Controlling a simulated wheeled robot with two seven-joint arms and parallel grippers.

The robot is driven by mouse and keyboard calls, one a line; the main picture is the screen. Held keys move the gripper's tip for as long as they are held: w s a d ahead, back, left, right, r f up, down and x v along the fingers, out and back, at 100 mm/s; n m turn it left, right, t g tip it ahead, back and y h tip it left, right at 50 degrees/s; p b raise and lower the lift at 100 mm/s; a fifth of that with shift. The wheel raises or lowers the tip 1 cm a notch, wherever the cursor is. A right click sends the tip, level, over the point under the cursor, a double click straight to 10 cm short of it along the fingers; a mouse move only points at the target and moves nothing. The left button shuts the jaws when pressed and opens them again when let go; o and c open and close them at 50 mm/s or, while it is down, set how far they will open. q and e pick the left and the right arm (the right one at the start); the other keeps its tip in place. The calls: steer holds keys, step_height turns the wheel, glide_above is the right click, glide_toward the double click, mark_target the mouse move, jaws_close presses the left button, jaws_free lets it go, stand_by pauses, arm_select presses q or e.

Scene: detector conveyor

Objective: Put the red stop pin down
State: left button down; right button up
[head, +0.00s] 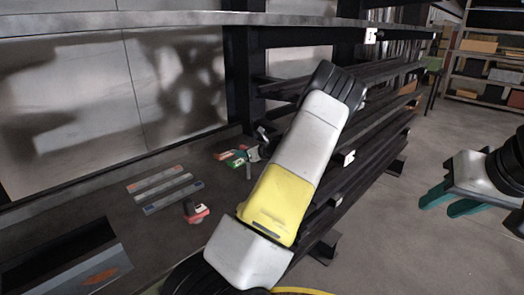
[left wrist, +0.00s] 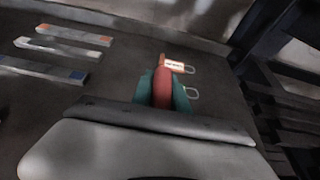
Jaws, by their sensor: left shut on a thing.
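The red stop pin (left wrist: 163,88) is between the teal fingers of my left gripper (left wrist: 163,90) in the left wrist view, low over or at the dark table surface; I cannot tell whether it touches. In the head view my left gripper (head: 238,156) shows only in part, with my own arm in front of its right side. My right gripper (head: 452,203) is at the right edge of the head view, over the floor, with its two teal fingers apart and empty.
An orange tag with a white label (left wrist: 173,65) and metal loops lie just beyond the pin. Several grey bars (head: 162,184) lie left. A red piece with a dark knob (head: 197,215) stands nearer. A dark tray (head: 112,250) is at lower left. Black rails (head: 385,125) run right.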

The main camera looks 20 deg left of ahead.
arm_select(q)
steer(key=shift+f, duration=0.1)
steer(key=c, duration=1.3)
jaws_free()
steer(key=shift+d+r, duration=0.25)
steer(key=shift+d, duration=0.05)
steer(key=v, duration=1.1)
steer(key=s+r+n+g+h, duration=0.2)
steer(key=s+n+g+h, duration=0.15)
steer(key=s+n, duration=0.45)
steer(key=s+d+r+n+t+h, duration=0.1)
steer(key=s+d+r+n+h, duration=0.2)
steer(key=s+d, duration=0.3)
steer(key=s+d+r+n+t+h, duration=0.2)
steer(key=s+d+r+n+h, duration=0.2)
steer(key=s, duration=0.6)
steer(key=s+d+r+n+t+h, duration=0.1)
steer(key=s+d+r+n+h, duration=0.3)
steer(key=s+d+r+n, duration=0.3)
steer(key=shift+s+d, duration=0.2)
steer(key=shift+s, duration=0.25)
steer(key=shift+s+d, duration=0.25)
steer(key=shift+s, duration=0.25)
